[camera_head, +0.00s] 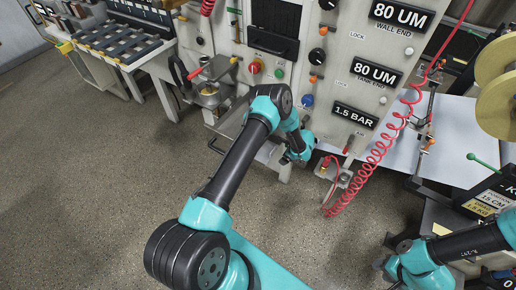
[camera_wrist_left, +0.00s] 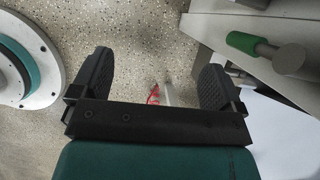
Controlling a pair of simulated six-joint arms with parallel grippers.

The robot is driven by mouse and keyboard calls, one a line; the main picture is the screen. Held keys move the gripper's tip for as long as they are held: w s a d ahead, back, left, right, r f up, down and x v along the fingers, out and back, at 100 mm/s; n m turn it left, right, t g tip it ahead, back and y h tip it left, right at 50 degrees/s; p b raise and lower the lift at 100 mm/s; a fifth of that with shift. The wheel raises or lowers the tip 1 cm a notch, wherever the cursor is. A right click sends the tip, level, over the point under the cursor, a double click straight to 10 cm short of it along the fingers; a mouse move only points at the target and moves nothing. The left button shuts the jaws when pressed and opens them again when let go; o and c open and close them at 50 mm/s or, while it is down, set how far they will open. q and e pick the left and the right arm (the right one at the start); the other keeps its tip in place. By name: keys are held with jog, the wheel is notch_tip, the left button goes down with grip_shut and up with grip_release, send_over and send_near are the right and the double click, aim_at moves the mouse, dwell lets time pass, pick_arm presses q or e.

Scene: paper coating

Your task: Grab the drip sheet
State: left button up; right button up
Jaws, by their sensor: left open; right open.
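A broad white sheet (camera_head: 455,152) lies under the right side of the machine in the head view; I cannot tell for sure that it is the drip sheet. A pale flat surface (camera_wrist_left: 275,125) at the right of the left wrist view may be the same sheet. My left gripper (camera_wrist_left: 158,65) is open, with bare floor and a bit of red between its fingers. In the head view, my left arm reaches up to the machine front, and its wrist mostly hides that gripper. My right gripper (camera_head: 384,264) is open at the lower right, apart from the white sheet.
The coating machine's panel (camera_head: 335,85) stands ahead with knobs and labels. A red coiled hose (camera_head: 385,145) hangs before the white sheet. A green-tipped handle (camera_wrist_left: 250,44) is close right of my left gripper. Yellow rolls (camera_head: 495,85) are at the right. The floor (camera_head: 90,180) at left is clear.

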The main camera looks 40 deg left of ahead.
aim_at(273, 153)
pick_arm(q)
jog(key=shift+s+a, duration=0.1)
jog(key=shift+a, duration=0.9)
jog(key=a, duration=0.4)
jog(key=shift+s+a, duration=0.2)
jog(key=shift+a, duration=0.2)
jog(key=shift+x, duration=1.45)
jog(key=shift+d, duration=0.15)
jog(key=c, duration=1)
